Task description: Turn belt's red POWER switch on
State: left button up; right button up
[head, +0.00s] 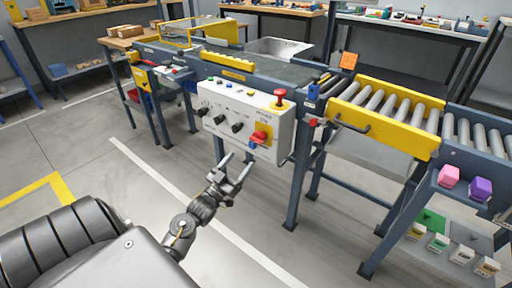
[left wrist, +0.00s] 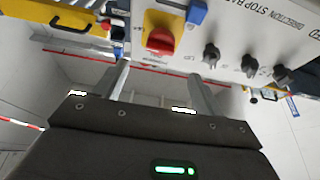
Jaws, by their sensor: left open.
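The red POWER switch (head: 260,136) sits on a yellow plate at the lower right of the belt's white control panel (head: 222,122). In the left wrist view the red switch (left wrist: 160,41) shows beyond the fingertips, roughly between them, with the panel upside down. My left gripper (head: 239,164) is open and empty, just below and in front of the panel's lower edge, apart from the switch. Its two fingers (left wrist: 158,75) are spread in the left wrist view. Whether the switch is on or off I cannot tell. My right gripper is not in view.
A red mushroom button (head: 279,97) stands on top of the panel's right end. Several black knobs (head: 237,127) line the panel left of the switch. A yellow-sided roller conveyor (head: 384,117) is at the right. The floor before the panel is clear.

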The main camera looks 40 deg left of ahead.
aim_at(256, 139)
pick_arm(q)
jog(key=shift+b+x, duration=0.5)
jog(key=shift+x, duration=4.9)
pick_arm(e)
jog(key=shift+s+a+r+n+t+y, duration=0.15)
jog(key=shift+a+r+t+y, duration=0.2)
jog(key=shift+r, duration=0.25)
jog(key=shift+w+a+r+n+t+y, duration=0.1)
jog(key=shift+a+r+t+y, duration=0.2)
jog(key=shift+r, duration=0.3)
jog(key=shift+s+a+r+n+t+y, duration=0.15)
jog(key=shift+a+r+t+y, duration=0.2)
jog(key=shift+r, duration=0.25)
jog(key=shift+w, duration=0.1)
pick_arm(q)
jog(key=c, duration=1)
